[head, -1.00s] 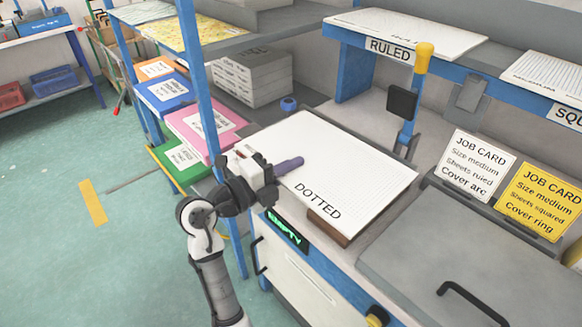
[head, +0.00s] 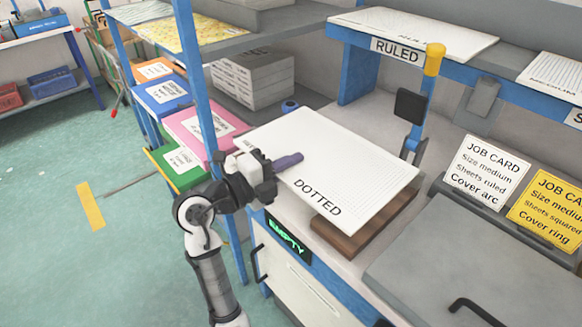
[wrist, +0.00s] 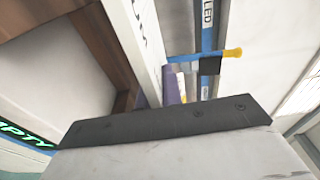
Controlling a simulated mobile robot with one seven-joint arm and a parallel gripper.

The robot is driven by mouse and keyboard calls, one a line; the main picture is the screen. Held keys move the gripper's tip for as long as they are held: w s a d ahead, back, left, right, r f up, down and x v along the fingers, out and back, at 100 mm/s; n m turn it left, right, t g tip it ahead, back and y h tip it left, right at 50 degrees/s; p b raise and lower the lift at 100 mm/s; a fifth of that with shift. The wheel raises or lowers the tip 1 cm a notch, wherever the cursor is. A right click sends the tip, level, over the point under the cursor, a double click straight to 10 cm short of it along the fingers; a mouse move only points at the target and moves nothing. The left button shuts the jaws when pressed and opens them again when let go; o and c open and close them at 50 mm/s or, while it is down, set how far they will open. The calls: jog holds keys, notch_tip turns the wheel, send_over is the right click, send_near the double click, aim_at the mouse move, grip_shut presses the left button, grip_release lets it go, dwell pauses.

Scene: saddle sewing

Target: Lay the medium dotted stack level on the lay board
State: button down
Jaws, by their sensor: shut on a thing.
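The medium dotted stack (head: 335,165) is a white dotted sheet stack marked DOTTED. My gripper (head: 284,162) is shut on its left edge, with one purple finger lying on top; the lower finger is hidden. The stack hangs over the brown wooden lay board (head: 350,240), whose front right part shows below it. A gap shows between them at the front, so the stack appears raised; I cannot tell if it touches farther back. In the wrist view the stack's white edge (wrist: 140,45) runs beside the brown board (wrist: 110,50), and a purple finger (wrist: 172,85) shows.
A lever with a yellow knob (head: 434,58) stands behind the stack. A green-lit EMPTY display (head: 288,238) is at the bench front. A grey lid (head: 460,265) and job cards (head: 487,172) are on the right. A blue shelf post (head: 198,90) stands close left of the stack.

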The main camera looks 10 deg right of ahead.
aim_at(290, 203)
jog(key=shift+f+b, duration=3.85)
jog(key=shift+b, duration=1)
jog(key=c, duration=1.5)
grip_release()
